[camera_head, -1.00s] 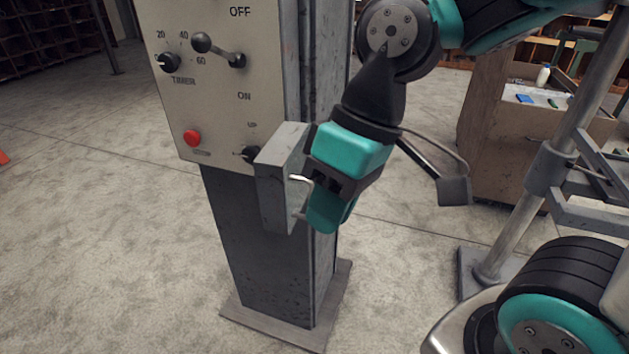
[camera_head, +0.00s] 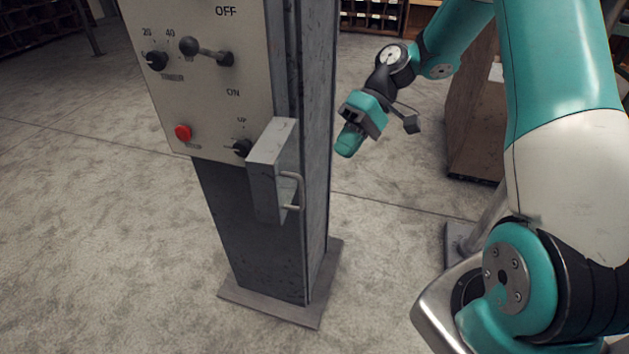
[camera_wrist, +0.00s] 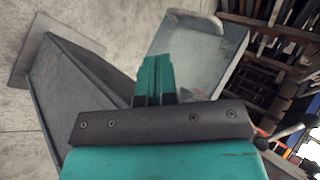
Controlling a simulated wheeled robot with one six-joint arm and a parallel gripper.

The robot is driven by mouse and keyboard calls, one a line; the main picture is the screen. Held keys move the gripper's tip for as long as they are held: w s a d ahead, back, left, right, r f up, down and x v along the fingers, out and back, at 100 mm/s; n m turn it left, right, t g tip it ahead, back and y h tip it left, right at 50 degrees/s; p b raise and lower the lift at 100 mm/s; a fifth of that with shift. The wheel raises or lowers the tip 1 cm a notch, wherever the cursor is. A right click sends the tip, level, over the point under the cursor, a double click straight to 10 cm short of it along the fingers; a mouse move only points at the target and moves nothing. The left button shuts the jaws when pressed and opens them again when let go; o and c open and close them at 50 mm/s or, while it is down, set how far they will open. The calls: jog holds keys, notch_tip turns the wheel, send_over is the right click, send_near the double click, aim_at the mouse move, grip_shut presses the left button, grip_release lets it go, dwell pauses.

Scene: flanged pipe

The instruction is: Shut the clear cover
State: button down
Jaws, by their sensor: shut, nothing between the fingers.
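The cover (camera_head: 270,175) is a shallow grey box-like part that sticks out from the lower right of the control panel. It stands swung out from the panel and carries a bent metal handle (camera_head: 296,190) on its right side. It looks grey and its clearness is hard to tell. In the wrist view the cover (camera_wrist: 205,55) shows as a pale, framed panel beyond my fingers, with its handle (camera_wrist: 192,17) at the top. My gripper (camera_head: 347,142) is shut and empty. It is to the right of the post and apart from the cover and handle.
The panel (camera_head: 205,100) on the grey post (camera_head: 262,240) has a lever (camera_head: 205,50), a timer knob (camera_head: 156,61), a red button (camera_head: 183,132) and a lower knob (camera_head: 242,147). A wooden cabinet (camera_head: 470,120) stands at the back right. The floor around the post is clear.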

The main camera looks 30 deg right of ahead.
jog(key=s+a+f+p, duration=0.1)
jog(key=a+f, duration=0.3)
jog(key=a, duration=0.4)
jog(key=shift+s+a+f+p, duration=0.15)
jog(key=shift+s+p, duration=0.25)
jog(key=shift+s, duration=0.35)
